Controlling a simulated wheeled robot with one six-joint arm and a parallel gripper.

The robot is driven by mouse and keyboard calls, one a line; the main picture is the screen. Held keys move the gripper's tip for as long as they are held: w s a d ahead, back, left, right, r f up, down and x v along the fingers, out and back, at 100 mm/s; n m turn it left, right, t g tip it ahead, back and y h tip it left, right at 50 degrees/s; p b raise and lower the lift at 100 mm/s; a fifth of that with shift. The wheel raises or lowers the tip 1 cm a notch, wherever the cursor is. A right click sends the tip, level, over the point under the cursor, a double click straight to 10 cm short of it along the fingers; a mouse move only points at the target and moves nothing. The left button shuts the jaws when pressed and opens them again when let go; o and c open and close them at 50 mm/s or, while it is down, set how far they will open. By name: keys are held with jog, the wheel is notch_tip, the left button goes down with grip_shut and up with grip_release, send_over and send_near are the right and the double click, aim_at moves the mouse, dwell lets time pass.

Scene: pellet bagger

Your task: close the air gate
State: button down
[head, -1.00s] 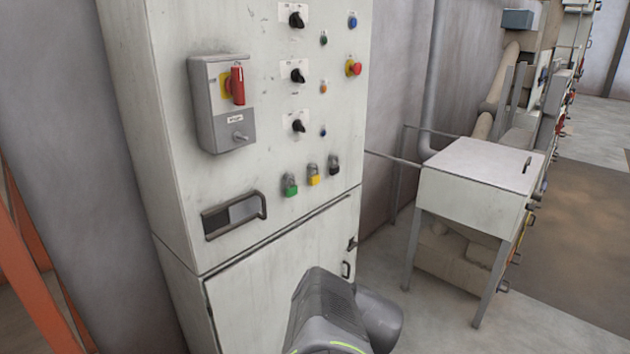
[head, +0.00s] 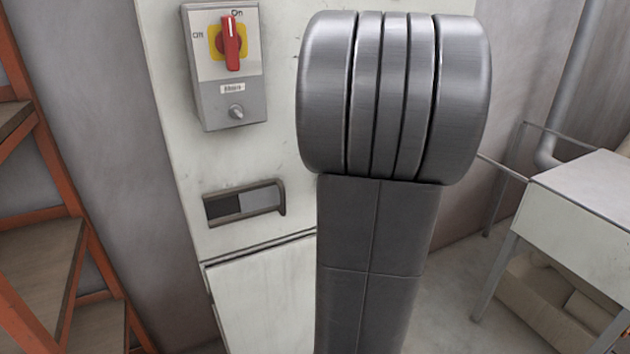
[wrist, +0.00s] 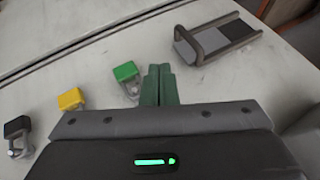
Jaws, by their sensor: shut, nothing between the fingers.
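What looks like the air gate (head: 260,202) is a framed slot low on the front of the pale cabinet. Its left part is dark and open-looking, and a grey plate fills its right part. A bar handle bends round its right end. In the wrist view the same gate (wrist: 232,33) is turned about, with its handle at the left. My gripper (wrist: 160,68) shows in the wrist view, its two green-grey fingers shut together and empty. The fingertips are in front of the cabinet, beside the handle end and apart from it in the picture. In the head view my arm hides the gripper.
A green padlock (wrist: 125,72) hangs close beside my fingers, with a yellow padlock (wrist: 70,99) and a black one (wrist: 16,127) further left. A red-handled switch box (head: 226,70) is above the gate. An orange-framed shelf (head: 50,220) stands at left.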

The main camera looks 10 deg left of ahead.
jog(key=p, duration=0.1)
send_near(285, 204)
jog(key=shift+w+d+x, duration=0.15)
jog(key=shift+w+x, duration=0.05)
jog(key=shift+x, duration=0.9)
jog(key=shift+w+d+x, duration=0.1)
jog(key=shift+w+x, duration=0.1)
jog(key=shift+x, duration=0.9)
jog(key=shift+w+d+x, duration=0.15)
jog(key=shift+w+x, duration=0.1)
jog(key=shift+x, duration=0.85)
jog(key=shift+f, duration=0.15)
jog(key=shift+s+a, duration=0.2)
jog(key=shift+a, duration=0.15)
jog(key=s+a, duration=0.1)
jog(key=a, duration=0.1)
jog(key=s+a, duration=0.3)
jog(key=a, duration=0.1)
jog(key=shift+s+a+b, duration=0.25)
jog(key=shift+b, duration=0.15)
jog(key=shift+d, duration=0.1)
